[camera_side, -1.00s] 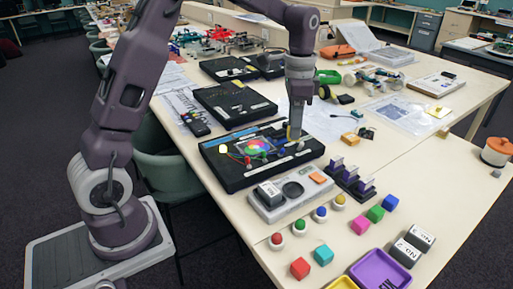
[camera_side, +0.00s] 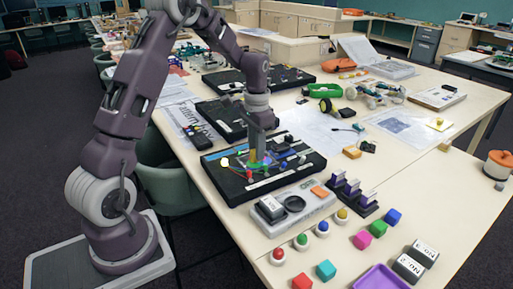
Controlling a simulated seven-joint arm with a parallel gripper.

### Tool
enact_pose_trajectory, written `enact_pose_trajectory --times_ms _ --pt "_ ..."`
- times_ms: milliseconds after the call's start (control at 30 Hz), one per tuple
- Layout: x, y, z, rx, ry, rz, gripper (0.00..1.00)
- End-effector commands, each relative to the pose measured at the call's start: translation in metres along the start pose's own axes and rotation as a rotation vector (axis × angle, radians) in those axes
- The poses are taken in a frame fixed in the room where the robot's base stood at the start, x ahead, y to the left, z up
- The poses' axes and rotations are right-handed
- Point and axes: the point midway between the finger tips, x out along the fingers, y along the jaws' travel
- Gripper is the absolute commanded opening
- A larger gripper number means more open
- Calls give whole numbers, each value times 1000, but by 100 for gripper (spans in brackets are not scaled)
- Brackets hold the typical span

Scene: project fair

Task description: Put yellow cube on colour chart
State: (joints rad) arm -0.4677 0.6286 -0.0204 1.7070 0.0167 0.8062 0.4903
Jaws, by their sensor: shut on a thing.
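My gripper (camera_side: 258,162) points straight down over the colour chart (camera_side: 246,161), a bright multicoloured patch on a black board. The fingers are shut on the yellow cube, which is small and mostly hidden by the fingertips. The fingertips are low over the chart and cover part of it. I cannot tell whether the cube touches the chart.
The black board (camera_side: 232,190) also carries small coloured parts and wires.

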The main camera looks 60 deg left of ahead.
Motion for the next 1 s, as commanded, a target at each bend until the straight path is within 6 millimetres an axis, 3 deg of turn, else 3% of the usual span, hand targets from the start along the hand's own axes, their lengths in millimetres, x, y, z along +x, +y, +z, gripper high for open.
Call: enact_pose_trajectory --times_ms 200,233,300,333,667,767,1000 --pt "3 0 0 1 -1 0 0" --pt "2 0 0 1 0 0 32" --pt "2 0 0 1 0 0 46" --pt "2 0 0 1 0 0 48" --pt "-3 0 -1 1 2 -1 48" --pt "-21 0 -1 1 4 -3 48" --pt "-87 -1 -1 1 5 -3 48"
